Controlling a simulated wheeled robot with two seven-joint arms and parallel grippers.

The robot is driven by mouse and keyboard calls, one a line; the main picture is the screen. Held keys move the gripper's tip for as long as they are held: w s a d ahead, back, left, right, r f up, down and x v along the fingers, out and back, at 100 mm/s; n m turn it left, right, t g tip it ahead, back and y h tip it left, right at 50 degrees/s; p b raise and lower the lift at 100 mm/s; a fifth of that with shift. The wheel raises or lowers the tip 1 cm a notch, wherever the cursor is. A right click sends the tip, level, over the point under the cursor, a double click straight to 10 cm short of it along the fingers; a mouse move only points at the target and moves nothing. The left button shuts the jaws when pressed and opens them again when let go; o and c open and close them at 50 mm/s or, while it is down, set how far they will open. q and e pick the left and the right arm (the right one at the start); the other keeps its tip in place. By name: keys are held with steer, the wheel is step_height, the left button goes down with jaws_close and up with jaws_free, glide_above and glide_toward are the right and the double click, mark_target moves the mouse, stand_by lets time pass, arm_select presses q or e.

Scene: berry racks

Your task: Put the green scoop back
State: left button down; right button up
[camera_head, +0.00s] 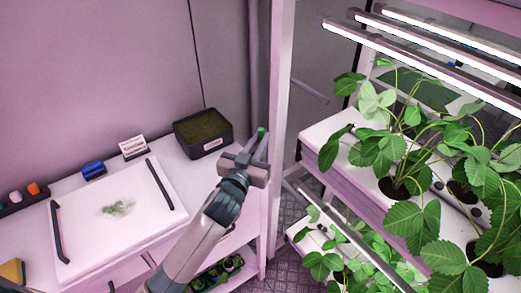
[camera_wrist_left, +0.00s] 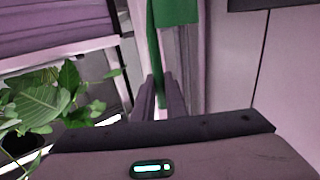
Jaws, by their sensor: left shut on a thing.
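The green scoop (camera_wrist_left: 175,12) is held in my left gripper (camera_head: 258,146), which is shut on it. In the left wrist view its long green handle runs down between the two dark fingers of the left gripper (camera_wrist_left: 160,100), and its wider part reaches the top edge. In the head view only a small green bit of the scoop (camera_head: 261,132) shows above the fingers; the rest is hidden. The gripper is beside the right end of the white bench, right of a black tub (camera_head: 222,147) with dark mossy filling. My right gripper is not in view.
On the bench stand a small white sign (camera_head: 132,147), a blue item (camera_head: 93,170) and a white board (camera_head: 90,235) with dark bars and a leafy scrap. A pale post (camera_head: 280,100) stands just right of my gripper. Strawberry plants (camera_head: 395,160) fill the racks at right under lamps.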

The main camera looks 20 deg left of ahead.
arm_select(q)
steer(key=shift+f, duration=0.1)
step_height(320, 180, down, 3)
steer(key=shift+f+p, duration=0.15)
steer(key=shift+p, duration=0.35)
steer(key=shift+f, duration=0.35)
steer(key=c, duration=1.8)
jaws_free()
steer(key=shift+s, duration=0.1)
